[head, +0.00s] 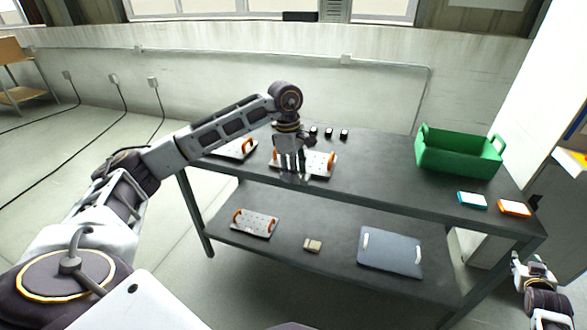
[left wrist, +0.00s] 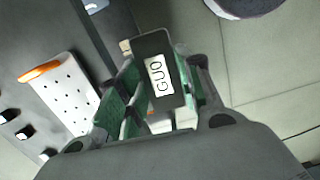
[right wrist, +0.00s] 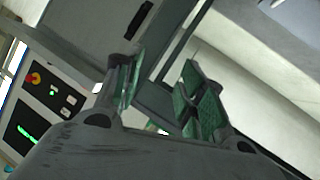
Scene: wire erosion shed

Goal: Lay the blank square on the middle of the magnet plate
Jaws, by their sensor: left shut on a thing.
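My left gripper (head: 292,172) is shut on a dark block (left wrist: 151,48) with a white label, seen in the left wrist view; the label seems to read "GUO". In the head view the fingers hang over the front edge area of a pale perforated plate with orange handles (head: 319,164) on the table top, and the block is hard to make out. This plate also shows at the left of the left wrist view (left wrist: 66,92), apart from the block. My right gripper (head: 534,268) is open and empty, low at the right, away from the table top.
Another perforated plate (head: 235,150) lies further left on the table (head: 385,168). Small black blocks (head: 328,132) stand behind the plates. A green crate (head: 458,158), a blue item (head: 472,200) and an orange item (head: 514,208) are at the right. The lower shelf holds a third plate (head: 254,223) and a grey board (head: 390,252).

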